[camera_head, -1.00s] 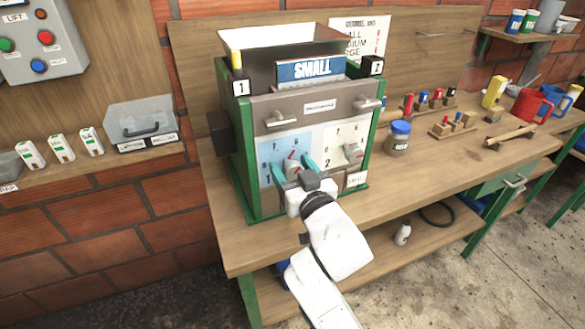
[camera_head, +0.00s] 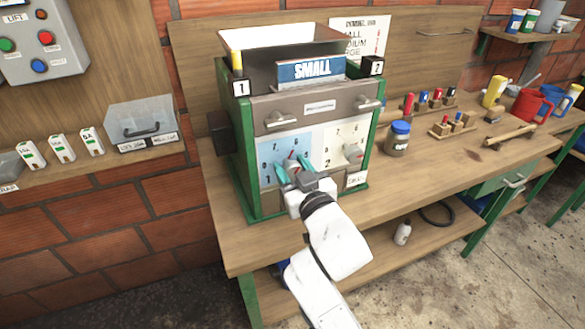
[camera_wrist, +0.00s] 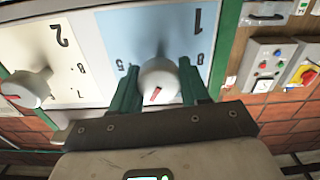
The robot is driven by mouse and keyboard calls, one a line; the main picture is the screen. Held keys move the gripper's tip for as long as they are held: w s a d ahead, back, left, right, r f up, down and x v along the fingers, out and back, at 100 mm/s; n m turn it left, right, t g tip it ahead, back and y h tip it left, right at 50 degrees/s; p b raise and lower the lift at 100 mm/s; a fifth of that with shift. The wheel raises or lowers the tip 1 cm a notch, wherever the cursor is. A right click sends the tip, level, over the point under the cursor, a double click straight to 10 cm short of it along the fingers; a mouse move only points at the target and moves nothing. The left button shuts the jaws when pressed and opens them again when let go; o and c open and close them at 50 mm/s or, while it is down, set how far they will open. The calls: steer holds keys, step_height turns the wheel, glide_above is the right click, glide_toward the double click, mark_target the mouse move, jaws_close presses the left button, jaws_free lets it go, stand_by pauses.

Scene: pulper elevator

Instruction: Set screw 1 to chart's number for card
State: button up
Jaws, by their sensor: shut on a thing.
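The machine (camera_head: 240,180) stands on the bench with a blue card (camera_head: 311,69) reading SMALL. The chart (camera_head: 372,30) behind is partly covered by the hopper; its numbers are not readable. Screw 1 is a grey knob with a red mark (camera_wrist: 158,80) on the pale blue dial plate (camera_wrist: 165,22). My gripper (camera_head: 292,166) is shut on this knob, one teal finger on each side; the wrist view also shows it (camera_wrist: 158,85). In that upside-down view the red mark points down and slightly left. Some dial digits are hidden behind my gripper.
Screw 2's knob (camera_head: 353,153) sits on the white plate to the right. Two drawer-like handles (camera_head: 282,121) project above the dials. A blue-lidded jar (camera_head: 398,138) stands right of the machine. The bench front is clear.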

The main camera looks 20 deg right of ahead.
steer(key=o, duration=1)
steer(key=shift+s, duration=0.1)
steer(key=s, duration=1)
steer(key=shift+s+b, duration=0.3)
steer(key=shift+b, duration=0.15)
